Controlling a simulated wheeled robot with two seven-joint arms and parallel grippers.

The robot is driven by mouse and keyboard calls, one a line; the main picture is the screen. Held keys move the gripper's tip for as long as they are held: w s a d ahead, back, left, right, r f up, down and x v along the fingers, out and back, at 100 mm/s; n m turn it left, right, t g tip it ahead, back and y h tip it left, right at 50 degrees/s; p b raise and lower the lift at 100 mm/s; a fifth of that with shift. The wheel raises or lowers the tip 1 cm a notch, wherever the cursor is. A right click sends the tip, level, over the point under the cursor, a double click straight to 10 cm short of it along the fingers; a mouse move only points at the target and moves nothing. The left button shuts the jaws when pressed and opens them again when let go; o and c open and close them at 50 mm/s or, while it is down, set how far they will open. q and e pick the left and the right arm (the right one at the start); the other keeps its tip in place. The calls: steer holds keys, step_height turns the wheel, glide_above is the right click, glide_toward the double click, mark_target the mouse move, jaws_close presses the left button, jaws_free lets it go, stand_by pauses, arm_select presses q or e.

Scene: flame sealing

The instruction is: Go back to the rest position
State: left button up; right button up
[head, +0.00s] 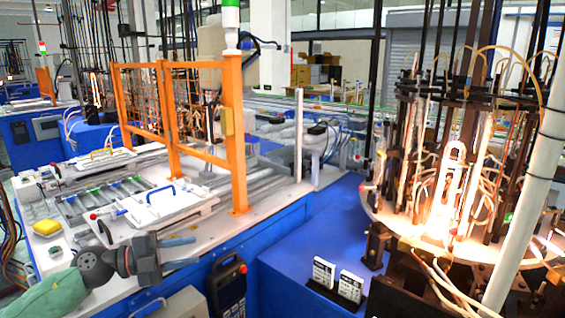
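My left gripper (192,251) reaches in from the lower left, over the front edge of the white-topped workbench (110,240). Its two grey fingers are spread apart with nothing visible between them. It is in front of a white plate with a blue handle (160,190) and apart from it. My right gripper is not in view. The flame sealing carousel (460,230) stands at the right, with bright glowing flames around upright glass tubes.
An orange frame (236,150) rises from the workbench. Two small black-and-white boxes (336,278) stand on the blue surface (290,262). A handheld control panel (228,284) hangs on the blue front. A white pole (525,220) crosses the right side.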

arm_select(q)
steer(key=s+a+f+n+t+y, duration=0.2)
steer(key=s+f+n+t+y, duration=0.2)
steer(key=f+n+y, duration=0.7)
steer(key=s+a+f+n+t+y, duration=0.2)
steer(key=s+f+n+t+y, duration=0.35)
steer(key=f+n, duration=0.8)
steer(key=s+d+f+n+g, duration=0.1)
steer(key=s+d+f+g, duration=0.2)
steer(key=s+f+g, duration=0.55)
steer(key=s+d+f+n+g, duration=0.15)
steer(key=s+f+g, duration=0.3)
steer(key=s, duration=0.75)
steer(key=s+d+f+g, duration=0.1)
steer(key=d+f, duration=0.5)
steer(key=f, duration=0.6)
steer(key=shift+s+f+m+h, duration=0.15)
steer(key=shift+s+m+h, duration=0.3)
steer(key=shift+s, duration=0.1)
